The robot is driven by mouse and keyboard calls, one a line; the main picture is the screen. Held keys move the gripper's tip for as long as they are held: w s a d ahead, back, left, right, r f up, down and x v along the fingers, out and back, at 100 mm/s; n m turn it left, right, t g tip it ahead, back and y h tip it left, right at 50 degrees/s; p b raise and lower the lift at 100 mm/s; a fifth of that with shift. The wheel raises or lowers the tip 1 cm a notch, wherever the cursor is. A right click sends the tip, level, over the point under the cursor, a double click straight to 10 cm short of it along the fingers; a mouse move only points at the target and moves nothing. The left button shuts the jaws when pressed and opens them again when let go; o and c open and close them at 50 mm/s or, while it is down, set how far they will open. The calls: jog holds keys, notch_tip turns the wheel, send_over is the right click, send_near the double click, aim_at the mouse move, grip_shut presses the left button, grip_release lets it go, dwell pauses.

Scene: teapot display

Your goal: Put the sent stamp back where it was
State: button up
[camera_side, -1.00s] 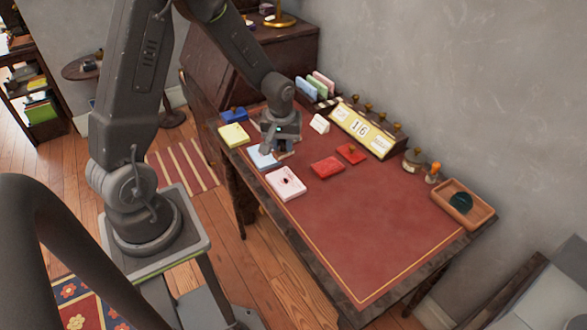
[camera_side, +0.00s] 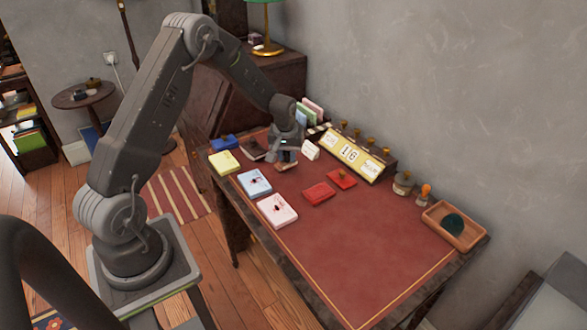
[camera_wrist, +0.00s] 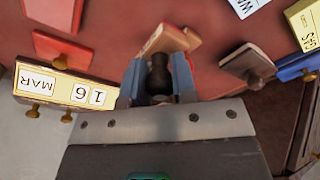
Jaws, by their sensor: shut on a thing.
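My gripper (camera_side: 286,160) is shut on the dark knob handle of a stamp (camera_side: 287,167). In the wrist view, my gripper (camera_wrist: 159,85) has its fingers either side of that knob, and the stamp's pinkish-tan block (camera_wrist: 170,39) shows beyond them. No word on the stamp can be read. The stamp is at the back of the red desk top, low over it; contact with the desk cannot be told. It is in front of the small white card (camera_side: 311,150) and left of the calendar stand (camera_side: 355,156), which shows 16 and has several brass knobs.
A blue card (camera_side: 254,183) and a pink card (camera_side: 278,210) with dark marks lie at front left, near a yellow block (camera_side: 224,163). Red blocks (camera_side: 319,194) lie mid-desk. Two upright stamps (camera_side: 403,183) and a wooden tray (camera_side: 455,230) are at right. The front right desk is clear.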

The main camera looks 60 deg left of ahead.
aim_at(294, 165)
jog(key=shift+w+d+f, duration=0.55)
jog(key=shift+w, duration=0.15)
jog(key=shift+f, duration=2.05)
jog(key=shift+f, duration=0.15)
jog(key=o, duration=0.8)
